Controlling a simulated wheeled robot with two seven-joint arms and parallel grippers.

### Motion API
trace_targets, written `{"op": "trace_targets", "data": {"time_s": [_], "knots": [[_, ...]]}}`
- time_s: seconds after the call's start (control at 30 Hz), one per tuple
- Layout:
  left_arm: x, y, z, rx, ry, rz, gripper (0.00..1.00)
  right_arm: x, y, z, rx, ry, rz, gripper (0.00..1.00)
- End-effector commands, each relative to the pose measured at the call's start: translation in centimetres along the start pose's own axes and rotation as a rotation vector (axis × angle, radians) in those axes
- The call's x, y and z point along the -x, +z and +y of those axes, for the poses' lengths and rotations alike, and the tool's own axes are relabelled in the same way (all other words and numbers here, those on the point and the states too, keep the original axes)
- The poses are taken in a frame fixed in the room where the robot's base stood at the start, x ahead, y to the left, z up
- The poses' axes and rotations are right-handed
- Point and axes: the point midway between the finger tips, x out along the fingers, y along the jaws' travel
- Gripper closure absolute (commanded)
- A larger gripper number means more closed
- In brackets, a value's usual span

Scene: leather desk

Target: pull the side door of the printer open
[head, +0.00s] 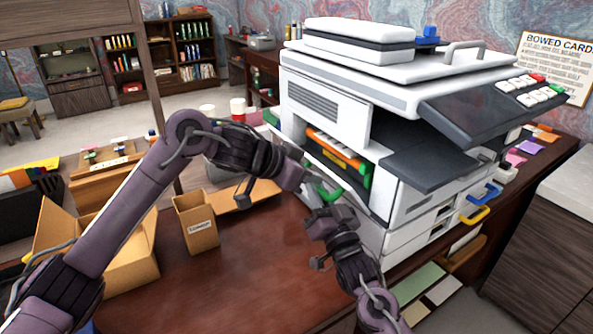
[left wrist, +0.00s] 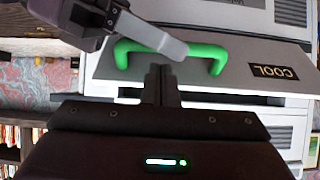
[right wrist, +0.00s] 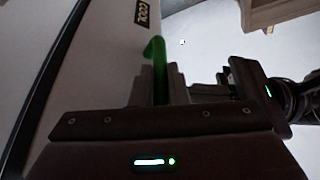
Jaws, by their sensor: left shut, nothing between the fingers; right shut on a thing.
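The printer (head: 345,100) stands on the right of the desk. Its side door is tilted outward, with a dark gap and orange and green parts inside. The door's green handle (head: 331,193) also shows in the left wrist view (left wrist: 205,52), beside a "COOL" label. My right gripper (head: 326,212) is shut on the handle; the right wrist view shows the green bar (right wrist: 159,70) between its fingers. My left gripper (left wrist: 163,82) is shut and empty, close beside the handle and the door. Its tips are partly hidden in the head view.
A small cardboard holder (head: 196,224) and a larger open box (head: 125,262) stand on the desk to the left. The desk (head: 240,290) is bare in front. White cups (head: 238,108) stand behind my left arm.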

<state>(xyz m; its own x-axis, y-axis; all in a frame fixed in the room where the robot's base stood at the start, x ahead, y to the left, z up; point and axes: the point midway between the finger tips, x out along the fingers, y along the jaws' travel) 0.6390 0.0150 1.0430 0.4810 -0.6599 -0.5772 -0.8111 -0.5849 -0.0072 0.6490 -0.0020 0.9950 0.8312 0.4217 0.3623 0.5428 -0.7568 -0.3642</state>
Motion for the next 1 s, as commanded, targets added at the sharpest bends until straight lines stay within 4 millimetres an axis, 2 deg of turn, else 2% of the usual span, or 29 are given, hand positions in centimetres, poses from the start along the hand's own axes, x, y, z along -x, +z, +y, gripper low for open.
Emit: {"op": "trace_targets", "data": {"time_s": [0.13, 0.47, 0.67, 0.87, 0.9, 1.0], "knots": [[-0.9, 0.0, 0.0, -0.001, -0.001, 0.0, 1.0, 0.0, -0.1, 0.1, 0.0, 0.001, 0.001, 1.0], [-1.0, 0.0, 0.0, -0.001, -0.001, 0.0, 1.0, 0.0, 0.0, 0.1, 0.0, 0.002, 0.001, 1.0], [-1.2, 1.8, 0.0, 0.0, -0.001, -0.004, 1.0, 0.0, -0.1, 0.1, 0.0, 0.002, 0.001, 1.0], [-1.3, 2.0, 0.0, -0.001, 0.001, -0.011, 1.0, -0.1, -0.4, 0.1, 0.001, 0.003, 0.008, 1.0], [-1.3, 2.1, 0.0, 0.0, 0.001, -0.012, 1.0, -0.1, -0.4, 0.2, 0.001, 0.003, 0.009, 0.84], [-1.3, 2.2, 0.0, 0.001, 0.001, -0.014, 1.0, -0.2, -0.6, 0.1, 0.002, 0.002, 0.013, 0.71]]}}
